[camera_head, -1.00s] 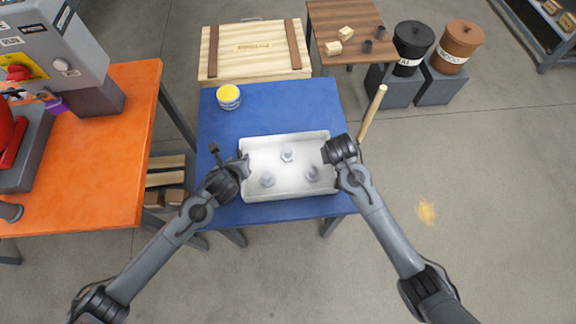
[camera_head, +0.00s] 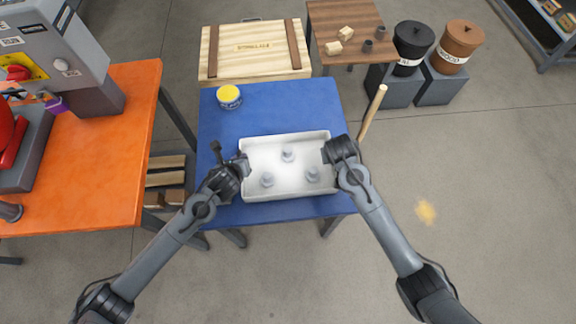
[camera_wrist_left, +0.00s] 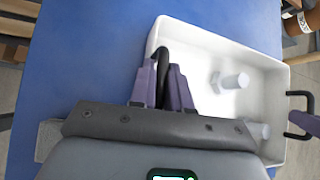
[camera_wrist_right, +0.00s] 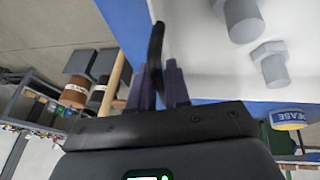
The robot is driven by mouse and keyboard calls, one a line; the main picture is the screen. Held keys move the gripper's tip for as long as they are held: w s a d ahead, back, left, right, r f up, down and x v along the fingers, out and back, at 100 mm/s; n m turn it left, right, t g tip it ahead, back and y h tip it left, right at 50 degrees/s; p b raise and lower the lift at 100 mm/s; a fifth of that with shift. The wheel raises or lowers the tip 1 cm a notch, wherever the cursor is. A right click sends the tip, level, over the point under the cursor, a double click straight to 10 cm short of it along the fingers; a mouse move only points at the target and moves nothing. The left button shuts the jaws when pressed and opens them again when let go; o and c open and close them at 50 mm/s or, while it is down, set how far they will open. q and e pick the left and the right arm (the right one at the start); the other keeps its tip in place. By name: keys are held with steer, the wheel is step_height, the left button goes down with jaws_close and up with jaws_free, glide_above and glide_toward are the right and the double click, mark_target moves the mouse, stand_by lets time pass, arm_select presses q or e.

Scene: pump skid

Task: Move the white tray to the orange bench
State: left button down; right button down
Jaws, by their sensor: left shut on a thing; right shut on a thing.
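The white tray (camera_head: 262,189) lies on the blue table (camera_head: 270,115) with several grey bolts (camera_head: 288,155) standing in it. My left gripper (camera_head: 241,165) is shut on a black handle (camera_wrist_left: 161,60) at the tray's left end. My right gripper (camera_head: 330,152) is at the tray's right end; in the right wrist view its fingers (camera_wrist_right: 160,85) are shut on a black handle (camera_wrist_right: 155,45). I cannot tell whether the tray touches the table. The orange bench (camera_head: 125,150) stands to the left, across a gap.
A yellow-lidded tub (camera_head: 229,96) stands on the blue table behind the tray. A wooden crate (camera_head: 255,55) stands beyond the table. A wooden pole (camera_head: 372,112) rises at the table's right edge. A grey machine (camera_head: 65,50) occupies the bench's back; its front right is bare.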

arm_select(q)
steer(key=shift+r, duration=0.2)
arm_select(e)
steer(key=shift+r, duration=0.15)
